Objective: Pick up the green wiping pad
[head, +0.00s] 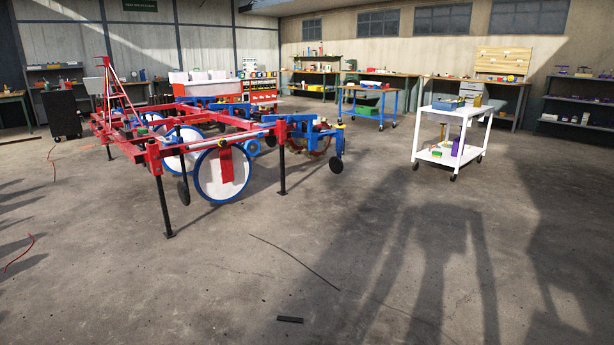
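I cannot make out the green wiping pad for certain. A small green item (437,153) lies on the lower shelf of the white cart (444,158) at the right, too small to identify. A flat green item (367,110) sits on the lower shelf of a blue-framed table (384,115) farther back, also unclear. Neither of my grippers shows in the head view.
A red and blue planter frame (222,174) with large white discs stands at left centre on thin legs. Workbenches and shelves (586,101) line the back and right. A dark strip (290,319) lies on the floor in front. The concrete floor between planter and cart is mostly clear.

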